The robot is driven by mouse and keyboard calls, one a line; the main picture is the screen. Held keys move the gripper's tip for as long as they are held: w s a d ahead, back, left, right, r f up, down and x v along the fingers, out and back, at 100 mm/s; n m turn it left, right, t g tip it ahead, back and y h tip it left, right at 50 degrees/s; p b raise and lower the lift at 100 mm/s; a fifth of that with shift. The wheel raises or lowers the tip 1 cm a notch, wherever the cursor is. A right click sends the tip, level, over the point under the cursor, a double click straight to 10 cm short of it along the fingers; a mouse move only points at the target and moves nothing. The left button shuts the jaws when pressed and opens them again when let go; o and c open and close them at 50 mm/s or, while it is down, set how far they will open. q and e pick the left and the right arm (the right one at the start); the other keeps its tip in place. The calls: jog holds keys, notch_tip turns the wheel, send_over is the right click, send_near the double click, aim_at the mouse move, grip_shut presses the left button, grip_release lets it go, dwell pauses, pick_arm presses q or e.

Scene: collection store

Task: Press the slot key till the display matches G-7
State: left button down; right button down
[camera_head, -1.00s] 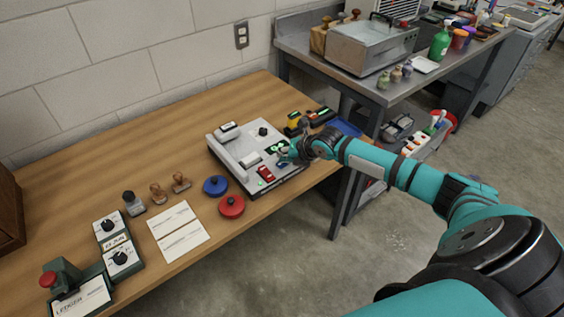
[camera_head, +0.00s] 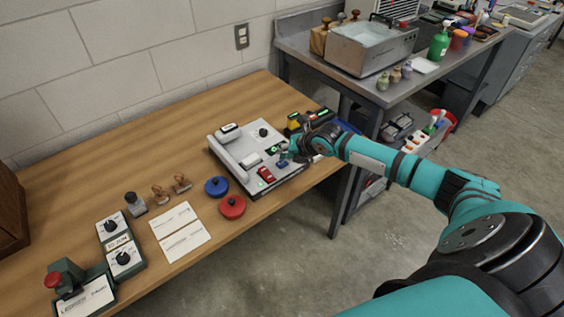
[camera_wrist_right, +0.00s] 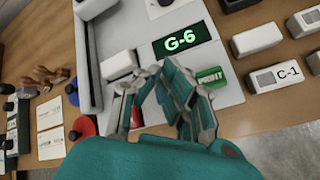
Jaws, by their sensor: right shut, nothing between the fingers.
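The grey device (camera_head: 236,163) stands on the wooden bench. Its display reads G-6 in green in the right wrist view (camera_wrist_right: 180,40). A green key marked PRINT (camera_wrist_right: 211,77) sits below the display. A blue key (camera_head: 282,164) and a red key (camera_head: 265,174) are near the device's front edge in the head view. My right gripper (camera_head: 286,155) is shut and empty, low over the device by the display and blue key. In the right wrist view its fingers (camera_wrist_right: 166,68) hide part of the key row; I cannot tell whether they touch a key. My left gripper is out of view.
Blue (camera_head: 216,186) and red (camera_head: 232,206) round knobbed pieces lie left of the device, near white cards (camera_head: 180,232) and stamps. A block marked C-1 (camera_wrist_right: 283,76) stands beside the device. A metal table (camera_head: 350,85) adjoins at the back right.

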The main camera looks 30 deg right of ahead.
aim_at(284, 162)
notch_tip(284, 162, up, 5)
jog(key=p, duration=0.3)
jog(key=shift+p, duration=0.4)
jog(key=shift+f, duration=0.1)
dwell(1.4)
jog(key=r+m+p, duration=0.1)
jog(key=m+p, duration=0.1)
jog(key=m, duration=0.3)
jog(key=a+r+m+p, duration=0.1)
jog(key=m+p, duration=0.1)
jog(key=m, duration=0.4)
jog(key=r+m+y+p, duration=0.1)
jog(key=r+m+p, duration=0.1)
jog(key=m, duration=0.3)
jog(key=shift+s+a+m+p, duration=0.25)
jog(key=shift+m+p, duration=0.15)
jog(key=shift+p, duration=0.2)
jog(key=shift+f, duration=0.2)
notch_tip(284, 162, down, 9)
jog(key=b, duration=0.7)
jog(key=shift+w+r, duration=0.1)
jog(key=shift+r, duration=0.1)
